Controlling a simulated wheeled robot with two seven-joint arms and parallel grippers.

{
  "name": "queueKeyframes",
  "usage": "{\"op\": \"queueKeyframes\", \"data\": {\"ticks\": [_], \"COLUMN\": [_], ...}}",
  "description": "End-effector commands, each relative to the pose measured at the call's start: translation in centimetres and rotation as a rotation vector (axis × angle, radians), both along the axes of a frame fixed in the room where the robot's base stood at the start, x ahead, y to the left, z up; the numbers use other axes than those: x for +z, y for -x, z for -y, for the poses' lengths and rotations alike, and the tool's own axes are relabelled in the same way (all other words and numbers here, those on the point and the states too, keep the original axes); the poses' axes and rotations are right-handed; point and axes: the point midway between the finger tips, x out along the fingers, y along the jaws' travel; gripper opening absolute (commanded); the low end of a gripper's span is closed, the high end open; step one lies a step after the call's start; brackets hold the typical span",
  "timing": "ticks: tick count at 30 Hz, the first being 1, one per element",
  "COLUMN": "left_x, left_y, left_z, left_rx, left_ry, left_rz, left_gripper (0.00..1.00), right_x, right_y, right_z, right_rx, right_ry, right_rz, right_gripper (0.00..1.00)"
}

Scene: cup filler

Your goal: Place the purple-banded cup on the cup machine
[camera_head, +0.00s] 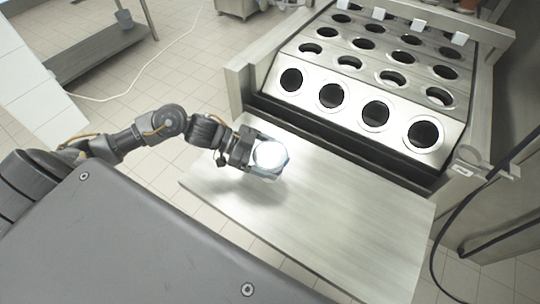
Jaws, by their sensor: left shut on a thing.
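My left gripper (243,150) is shut on a cup (269,157) above the left part of the metal shelf in front of the machine. The cup looks white and very bright at its open top. A bluish-purple tint shows low on its side, and the rest of the band is hidden or washed out. The cup machine (309,111) stands beyond the shelf, with several rows of round dark holes in stepped metal plates. The cup is apart from the front row of holes. My right gripper is not in view.
The bare metal shelf (340,215) is clear to the right of the cup. A raised side wall (236,85) bounds the machine at the left. A dark cable (462,205) hangs at the right. A low bench (95,48) stands at the far left.

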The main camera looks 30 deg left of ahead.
Motion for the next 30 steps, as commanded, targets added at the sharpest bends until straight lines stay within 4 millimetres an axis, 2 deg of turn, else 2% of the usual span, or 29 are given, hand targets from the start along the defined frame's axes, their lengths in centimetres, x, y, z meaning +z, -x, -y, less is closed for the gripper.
{"op": "queueKeyframes", "data": {"ticks": [5, 6, 9, 17, 20, 30], "left_x": [-0.2, -0.3, -0.2, 0.0, 0.2, 2.7], "left_y": [-0.1, 0.0, 0.0, 0.0, 0.2, 2.4], "left_z": [0.0, 0.0, 0.0, 0.0, -0.8, -7.0], "left_rx": [0.001, 0.001, 0.001, 0.001, 0.003, 0.004], "left_ry": [0.001, 0.000, 0.000, 0.000, -0.002, -0.006], "left_rz": [0.002, 0.000, 0.000, 0.001, 0.000, -0.004], "left_gripper": [0.50, 0.88, 1.00, 1.00, 1.00, 1.00], "right_x": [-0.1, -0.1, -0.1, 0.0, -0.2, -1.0], "right_y": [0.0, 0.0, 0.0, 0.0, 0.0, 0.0], "right_z": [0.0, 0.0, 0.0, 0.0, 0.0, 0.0], "right_rx": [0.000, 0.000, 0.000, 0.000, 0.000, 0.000], "right_ry": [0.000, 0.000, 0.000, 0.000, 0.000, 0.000], "right_rz": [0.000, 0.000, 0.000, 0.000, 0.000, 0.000], "right_gripper": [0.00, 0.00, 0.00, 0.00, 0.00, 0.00]}}
